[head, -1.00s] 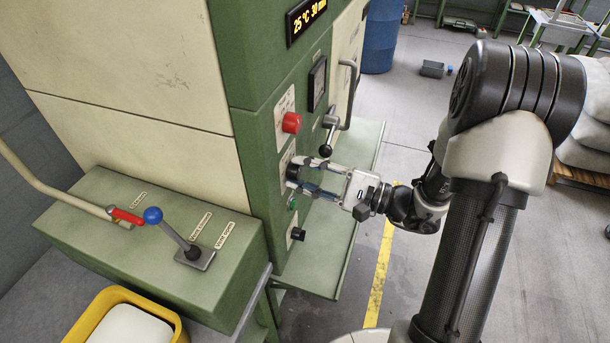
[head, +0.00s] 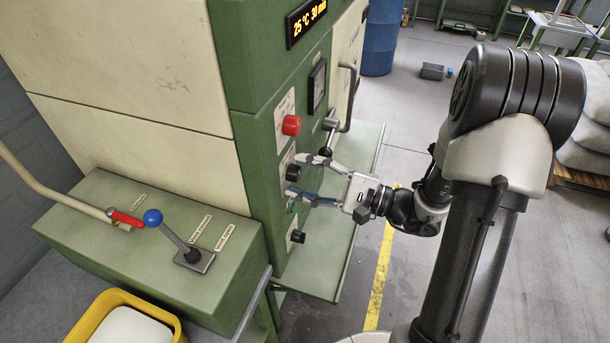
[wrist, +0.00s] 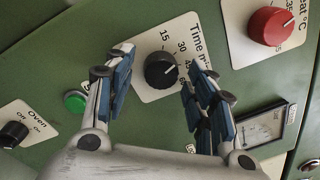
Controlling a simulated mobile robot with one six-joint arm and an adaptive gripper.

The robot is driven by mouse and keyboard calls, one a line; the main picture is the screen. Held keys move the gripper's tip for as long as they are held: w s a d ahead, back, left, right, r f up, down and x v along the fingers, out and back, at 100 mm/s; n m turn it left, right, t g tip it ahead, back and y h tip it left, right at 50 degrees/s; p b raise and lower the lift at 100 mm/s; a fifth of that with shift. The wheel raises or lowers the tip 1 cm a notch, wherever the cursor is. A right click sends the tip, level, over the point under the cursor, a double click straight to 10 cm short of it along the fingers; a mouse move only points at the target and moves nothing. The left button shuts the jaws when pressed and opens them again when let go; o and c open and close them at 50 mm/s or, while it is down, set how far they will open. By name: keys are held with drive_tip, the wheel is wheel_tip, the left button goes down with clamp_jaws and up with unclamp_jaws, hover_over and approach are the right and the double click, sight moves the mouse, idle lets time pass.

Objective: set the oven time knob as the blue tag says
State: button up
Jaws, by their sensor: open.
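The black time knob (head: 293,172) sits on the oven's green front panel, below the red heat knob (head: 291,125). In the wrist view the time knob (wrist: 160,70) is on a white plate (wrist: 150,92) marked "Time", with 15, 30 and higher numbers. Its white pointer line points up and right, near 30 to 45. My gripper (head: 306,177) is open, its fingers spread on either side of the knob. In the wrist view my gripper (wrist: 163,62) shows gaps beside the knob. The oven display (head: 307,18) reads 25 °C 30 min. No blue tag is visible.
A green button (wrist: 75,101) and a black oven on/off knob (wrist: 13,134) lie near my fingers. A black-balled lever (head: 326,140) and door handle (head: 350,95) stick out beyond. A green shelf (head: 345,235) juts out under the panel.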

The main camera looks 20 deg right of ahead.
drive_tip(key=v, duration=1.2)
drive_tip(key=s+a+r+n+g+h, duration=0.2)
drive_tip(key=s+a+n+g+h, duration=0.1)
drive_tip(key=s+a+n+g, duration=0.75)
drive_tip(key=s+a+g+h, duration=0.1)
drive_tip(key=s+a+h, duration=0.25)
drive_tip(key=h, duration=0.25)
drive_tip(key=d+r+n+t+h, duration=0.4)
drive_tip(key=t+h, duration=0.1)
drive_tip(key=shift+s+d+r+h, duration=0.2)
drive_tip(key=shift+d+r+h, duration=0.05)
drive_tip(key=shift+h, duration=0.15)
drive_tip(key=shift+c, duration=0.5)
idle(0.5)
